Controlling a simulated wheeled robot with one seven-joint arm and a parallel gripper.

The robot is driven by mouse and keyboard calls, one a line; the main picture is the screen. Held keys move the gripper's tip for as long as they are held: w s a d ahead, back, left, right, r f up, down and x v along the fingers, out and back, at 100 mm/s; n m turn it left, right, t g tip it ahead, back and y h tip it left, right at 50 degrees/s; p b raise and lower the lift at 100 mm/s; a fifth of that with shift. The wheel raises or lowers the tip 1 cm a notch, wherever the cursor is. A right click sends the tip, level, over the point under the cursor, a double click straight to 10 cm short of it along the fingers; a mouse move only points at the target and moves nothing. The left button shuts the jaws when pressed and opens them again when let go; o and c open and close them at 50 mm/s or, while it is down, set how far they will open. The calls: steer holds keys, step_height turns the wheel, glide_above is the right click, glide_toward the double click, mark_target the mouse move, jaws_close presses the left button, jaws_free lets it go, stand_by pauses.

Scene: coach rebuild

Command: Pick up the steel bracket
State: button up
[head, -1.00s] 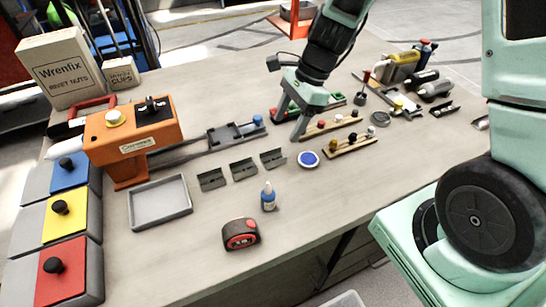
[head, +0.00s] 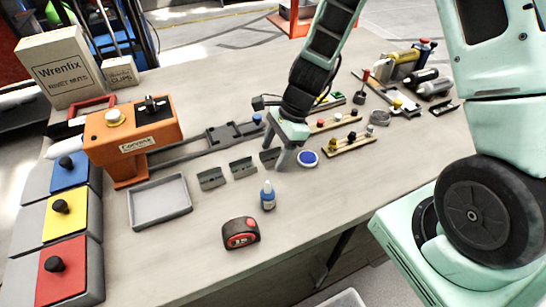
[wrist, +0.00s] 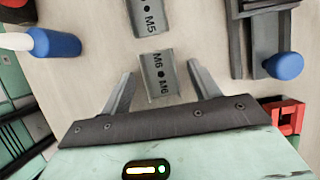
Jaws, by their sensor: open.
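Three small grey steel brackets lie in a row on the bench: a left one (head: 211,179), a middle one (head: 243,168) and a right one (head: 268,157) partly hidden by my gripper. My gripper (head: 281,165) is open and points down at the right bracket. In the wrist view, a bracket marked M6 (wrist: 160,82) lies between and slightly beyond the open fingers, with nothing gripped. Another, marked M5 (wrist: 150,16), lies farther up and is cut off by the frame edge.
A blue bottle (head: 267,196) stands in front of the brackets, and a tape measure (head: 241,233) is nearer. A grey tray (head: 160,203) is at left. A dark rail fixture (head: 232,133) lies behind. A round blue-and-white disc (head: 308,158) sits just right of my gripper.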

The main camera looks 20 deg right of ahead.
steer(key=c, duration=1.1)
steer(key=shift+r, duration=0.1)
